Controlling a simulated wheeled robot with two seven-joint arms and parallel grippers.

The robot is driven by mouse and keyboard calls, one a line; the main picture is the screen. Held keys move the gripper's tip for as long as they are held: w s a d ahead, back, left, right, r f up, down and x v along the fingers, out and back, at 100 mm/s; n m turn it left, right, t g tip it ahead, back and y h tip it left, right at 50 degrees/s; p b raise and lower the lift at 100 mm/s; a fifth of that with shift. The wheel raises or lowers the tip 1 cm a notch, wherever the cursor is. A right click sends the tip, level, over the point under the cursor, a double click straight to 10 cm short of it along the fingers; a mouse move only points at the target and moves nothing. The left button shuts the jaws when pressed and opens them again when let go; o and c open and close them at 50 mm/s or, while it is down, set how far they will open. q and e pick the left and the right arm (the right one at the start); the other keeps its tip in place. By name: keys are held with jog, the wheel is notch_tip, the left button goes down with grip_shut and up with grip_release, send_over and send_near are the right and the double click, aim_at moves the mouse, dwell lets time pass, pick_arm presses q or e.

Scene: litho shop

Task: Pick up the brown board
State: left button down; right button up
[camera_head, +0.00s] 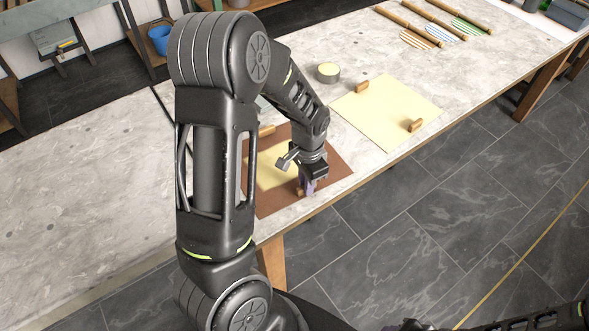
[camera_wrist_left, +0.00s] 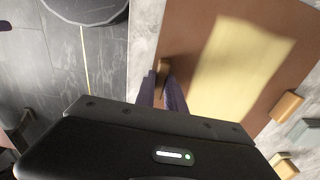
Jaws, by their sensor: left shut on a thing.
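The brown board (camera_head: 330,170) lies on the stone-topped table near its front edge, with a pale yellow panel on it. It has a wooden block handle at its back edge (camera_head: 267,130) and another at its front edge (camera_head: 300,191). My left gripper (camera_head: 309,188) is shut on the front handle. In the left wrist view, the fingers sit on either side of this handle (camera_wrist_left: 163,66) at the edge of the board (camera_wrist_left: 190,40). The other handle (camera_wrist_left: 286,106) is free. My left arm covers the board's left part in the head view. My right arm shows only partly at the bottom right.
A pale yellow board (camera_head: 388,110) with two wooden handles lies to the right on the table (camera_head: 480,75). A small round tin (camera_head: 328,72) stands behind it. The table's left part is clear.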

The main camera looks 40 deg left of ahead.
pick_arm(q)
notch_tip(320, 180, up, 10)
jog(key=shift+b, duration=0.45)
dwell(0.5)
